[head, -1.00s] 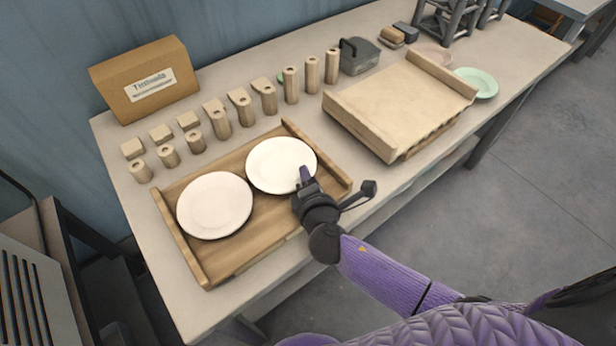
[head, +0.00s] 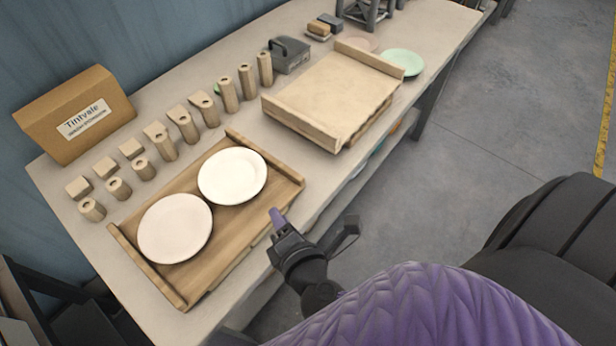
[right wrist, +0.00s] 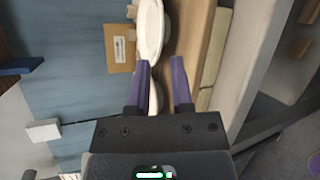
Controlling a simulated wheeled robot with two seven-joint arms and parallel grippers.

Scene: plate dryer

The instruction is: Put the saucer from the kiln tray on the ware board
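Two round white saucers, the left one (head: 175,228) and the right one (head: 232,175), lie flat side by side on a brown wooden tray with raised end rails (head: 232,222). They also show, edge-on, in the right wrist view (right wrist: 150,28). A paler board-like tray with end rails (head: 325,95) stands farther right on the table. The frames do not settle which is the kiln tray and which the ware board. My right gripper (head: 278,217) is at the wooden tray's near edge, apart from both saucers; its purple fingers (right wrist: 161,68) are spread and empty. My left gripper is out of view.
Several wooden posts and blocks (head: 185,125) line the table behind the wooden tray. A cardboard box (head: 75,115) stands at the back left.

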